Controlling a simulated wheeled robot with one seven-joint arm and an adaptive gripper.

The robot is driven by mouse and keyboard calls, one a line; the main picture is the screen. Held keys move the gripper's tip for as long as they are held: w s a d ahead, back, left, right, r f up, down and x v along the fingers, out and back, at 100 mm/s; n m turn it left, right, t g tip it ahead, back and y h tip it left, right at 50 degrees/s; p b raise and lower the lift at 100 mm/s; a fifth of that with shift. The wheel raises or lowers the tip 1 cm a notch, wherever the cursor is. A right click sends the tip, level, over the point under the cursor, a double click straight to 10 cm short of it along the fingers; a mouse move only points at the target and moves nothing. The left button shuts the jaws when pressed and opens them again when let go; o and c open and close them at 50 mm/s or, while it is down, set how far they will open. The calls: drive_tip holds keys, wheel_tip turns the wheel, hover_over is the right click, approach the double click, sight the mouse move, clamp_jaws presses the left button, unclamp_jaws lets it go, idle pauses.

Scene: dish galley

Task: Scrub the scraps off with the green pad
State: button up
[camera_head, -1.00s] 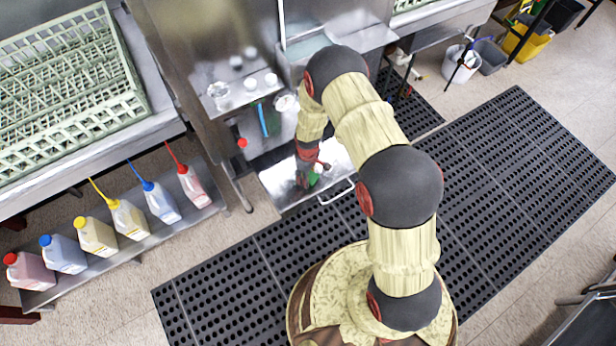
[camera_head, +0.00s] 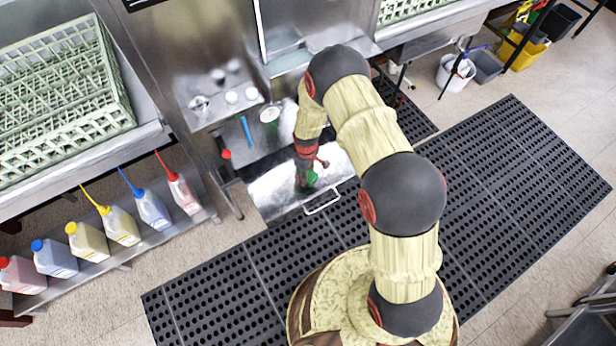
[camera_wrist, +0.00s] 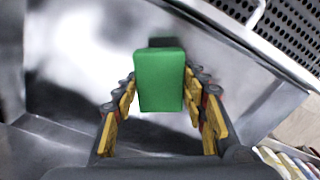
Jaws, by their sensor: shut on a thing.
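My gripper (camera_wrist: 160,98) is shut on the green pad (camera_wrist: 160,78), a plain rectangular block held upright between its yellow-lined fingers. In the head view my gripper (camera_head: 306,182) and the green pad (camera_head: 311,178) are low over a shiny metal surface (camera_head: 272,195) with a pull handle (camera_head: 322,202) at its front edge. The wrist view shows the bare metal (camera_wrist: 70,85) around the pad, with bright glare patches. I cannot tell whether the pad touches the metal. No scraps can be made out.
Several bottles with coloured caps (camera_head: 122,226) stand on a low shelf at the left. A green dish rack (camera_head: 60,90) sits above them. Small white cups and dishes (camera_head: 232,97) stand on a ledge behind. Black perforated mats (camera_head: 490,200) cover the floor; a white bucket (camera_head: 455,73) is at back right.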

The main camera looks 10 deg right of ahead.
drive_tip(key=shift+r+p, duration=0.95)
drive_tip(key=shift+r, duration=1.1)
drive_tip(key=shift+f, duration=0.2)
